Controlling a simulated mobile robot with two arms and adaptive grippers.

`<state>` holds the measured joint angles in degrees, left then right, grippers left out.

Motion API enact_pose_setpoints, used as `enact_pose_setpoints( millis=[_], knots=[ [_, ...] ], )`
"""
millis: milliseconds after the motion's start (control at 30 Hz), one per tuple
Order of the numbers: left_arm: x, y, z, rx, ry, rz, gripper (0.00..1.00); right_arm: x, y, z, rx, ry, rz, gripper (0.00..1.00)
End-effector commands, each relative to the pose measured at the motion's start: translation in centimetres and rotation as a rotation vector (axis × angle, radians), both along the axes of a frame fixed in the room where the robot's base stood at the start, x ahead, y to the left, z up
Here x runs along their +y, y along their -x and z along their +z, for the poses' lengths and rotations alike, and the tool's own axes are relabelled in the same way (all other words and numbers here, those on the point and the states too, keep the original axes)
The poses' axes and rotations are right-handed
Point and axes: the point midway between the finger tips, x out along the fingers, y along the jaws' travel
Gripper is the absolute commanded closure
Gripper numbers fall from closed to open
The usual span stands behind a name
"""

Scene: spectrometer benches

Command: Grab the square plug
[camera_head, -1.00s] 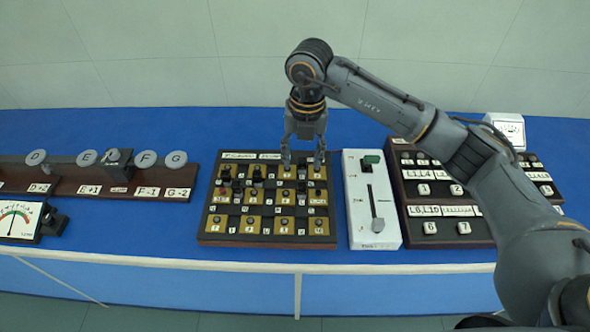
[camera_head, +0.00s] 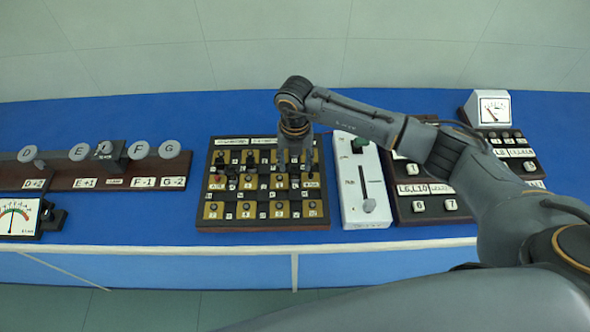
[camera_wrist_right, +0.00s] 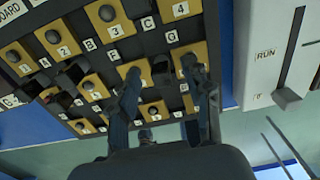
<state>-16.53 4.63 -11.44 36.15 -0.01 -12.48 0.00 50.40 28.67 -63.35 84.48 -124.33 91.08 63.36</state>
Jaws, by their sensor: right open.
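The dark plug board (camera_head: 262,225) lies on the blue bench with brass plates, round black knobs and darker block-like plugs. My right gripper (camera_head: 294,162) is over its upper right part, pointing down. In the right wrist view my right gripper (camera_wrist_right: 160,82) is open, its fingers apart over the plates. A dark block-shaped plug (camera_wrist_right: 162,68) shows between the fingertips, under label G; I cannot tell if it is touched. Another dark square plug (camera_wrist_right: 70,74) stands further left. Which one is the square plug is unclear. My left gripper is not in view.
A white slider box (camera_head: 364,215) stands close right of the board, with another dark label panel (camera_head: 432,213) beyond it. A white meter (camera_head: 490,108) is at the back right. At left are a rail with grey discs (camera_head: 83,152) and a dial meter (camera_head: 18,217).

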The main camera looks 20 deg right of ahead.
Motion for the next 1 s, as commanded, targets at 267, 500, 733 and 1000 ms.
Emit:
enact_pose_setpoints(
  millis=[267,500,733,1000],
  knots=[
    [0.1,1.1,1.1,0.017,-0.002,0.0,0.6,0.0,0.1,-2.5,0.001,-0.001,0.001,0.51],
    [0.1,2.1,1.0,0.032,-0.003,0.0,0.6,0.0,0.0,-2.6,0.0,-0.001,0.001,0.63],
    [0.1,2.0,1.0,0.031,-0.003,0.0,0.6,0.0,0.0,-2.5,0.0,-0.001,0.001,1.0],
    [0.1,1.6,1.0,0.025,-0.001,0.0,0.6,0.0,0.0,-2.4,-0.002,-0.002,0.0,1.0]
  ],
)
